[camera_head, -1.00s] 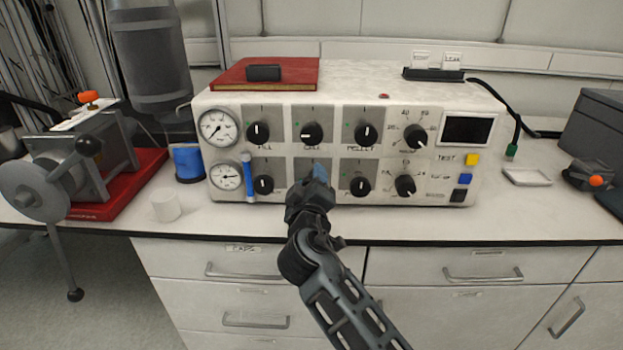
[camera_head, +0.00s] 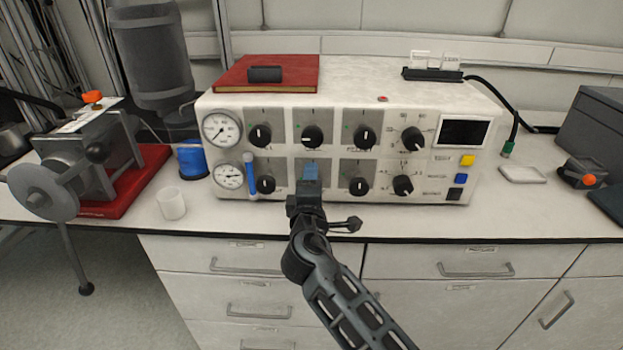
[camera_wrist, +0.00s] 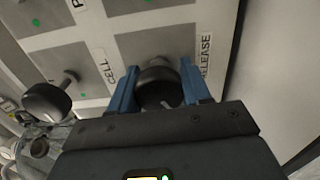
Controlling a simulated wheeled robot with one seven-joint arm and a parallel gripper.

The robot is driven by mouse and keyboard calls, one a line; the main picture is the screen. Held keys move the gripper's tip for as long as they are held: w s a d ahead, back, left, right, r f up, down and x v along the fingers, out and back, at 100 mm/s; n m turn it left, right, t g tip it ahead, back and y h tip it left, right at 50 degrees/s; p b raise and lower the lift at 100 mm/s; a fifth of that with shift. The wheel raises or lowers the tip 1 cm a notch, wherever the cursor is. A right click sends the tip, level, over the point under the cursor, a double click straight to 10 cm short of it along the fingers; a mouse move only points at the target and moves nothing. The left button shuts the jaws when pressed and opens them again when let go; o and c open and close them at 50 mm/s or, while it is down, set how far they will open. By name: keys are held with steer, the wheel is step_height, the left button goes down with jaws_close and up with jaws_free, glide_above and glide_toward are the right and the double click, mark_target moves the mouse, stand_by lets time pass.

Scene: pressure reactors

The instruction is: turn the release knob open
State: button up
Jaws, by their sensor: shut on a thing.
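The white control box (camera_head: 345,97) stands on the bench with two rows of black knobs. My gripper (camera_head: 310,173) is at the lower row, second column, and hides the release knob there in the head view. In the wrist view, the black release knob (camera_wrist: 158,85) sits between the two blue fingers of my gripper (camera_wrist: 160,88), beside the RELEASE label (camera_wrist: 205,54). The fingers are shut on it from both sides. Its pointer direction is hard to read. The CELL knob (camera_wrist: 46,101) is left of it in the wrist view and above my gripper in the head view (camera_head: 312,136).
Neighbouring lower knobs sit left (camera_head: 265,184) and right (camera_head: 358,186) of my gripper. A blue upright tube (camera_head: 251,177) stands before the panel's left side. A white cup (camera_head: 171,204) is further left. The bench front edge and drawers (camera_head: 440,262) lie below my arm.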

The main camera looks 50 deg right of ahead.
steer(key=shift+w+a, duration=0.1)
steer(key=shift+a, duration=0.05)
stand_by(0.3)
steer(key=o, duration=1)
steer(key=shift+o, duration=0.2)
steer(key=b+v, duration=0.1)
steer(key=v, duration=0.6)
steer(key=shift+s+a, duration=0.25)
steer(key=shift+s, duration=0.05)
